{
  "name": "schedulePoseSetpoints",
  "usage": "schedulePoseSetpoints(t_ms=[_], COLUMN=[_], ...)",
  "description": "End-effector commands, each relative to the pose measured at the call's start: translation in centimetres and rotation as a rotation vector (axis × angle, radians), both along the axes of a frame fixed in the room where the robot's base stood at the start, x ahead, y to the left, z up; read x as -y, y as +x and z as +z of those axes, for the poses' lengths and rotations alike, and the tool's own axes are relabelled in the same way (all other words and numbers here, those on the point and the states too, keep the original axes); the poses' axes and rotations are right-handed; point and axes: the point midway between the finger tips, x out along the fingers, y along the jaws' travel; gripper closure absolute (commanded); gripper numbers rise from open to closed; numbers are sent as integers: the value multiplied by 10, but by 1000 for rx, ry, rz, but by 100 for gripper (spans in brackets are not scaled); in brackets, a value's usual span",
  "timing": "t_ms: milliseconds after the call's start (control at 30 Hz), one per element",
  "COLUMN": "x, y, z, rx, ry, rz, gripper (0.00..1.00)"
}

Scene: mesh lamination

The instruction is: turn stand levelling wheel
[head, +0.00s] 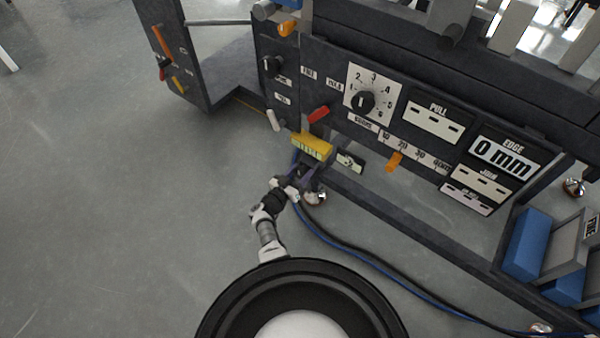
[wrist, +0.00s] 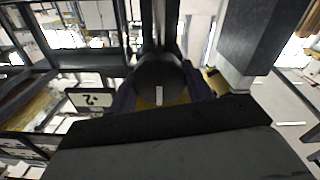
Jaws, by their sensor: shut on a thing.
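The stand levelling wheel (wrist: 160,78) shows in the wrist view as a dark round disc with a short white mark on its lower part. My gripper (head: 307,173) is low at the front of the dark machine, just below a yellow label block (head: 312,146). In the wrist view the dark bluish fingers of my gripper (wrist: 162,100) show at both sides of the wheel, shut on it. A large dark block hides the lower part of that view. In the head view the wheel is mostly hidden by my gripper.
A plate marked 2 (head: 349,162) is right of my gripper. An orange pointer (head: 395,161) is to the right. Cables (head: 370,262) run along the floor. Floor at left is clear.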

Motion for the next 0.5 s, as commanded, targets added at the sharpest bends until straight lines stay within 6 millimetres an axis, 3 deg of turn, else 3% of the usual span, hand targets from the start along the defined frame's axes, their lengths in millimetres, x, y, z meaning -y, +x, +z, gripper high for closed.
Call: schedulePoseSetpoints(t_ms=[500], x=[-2], y=[0], z=[0], rx=[-191], ry=[-261], rz=[0], gripper=[73])
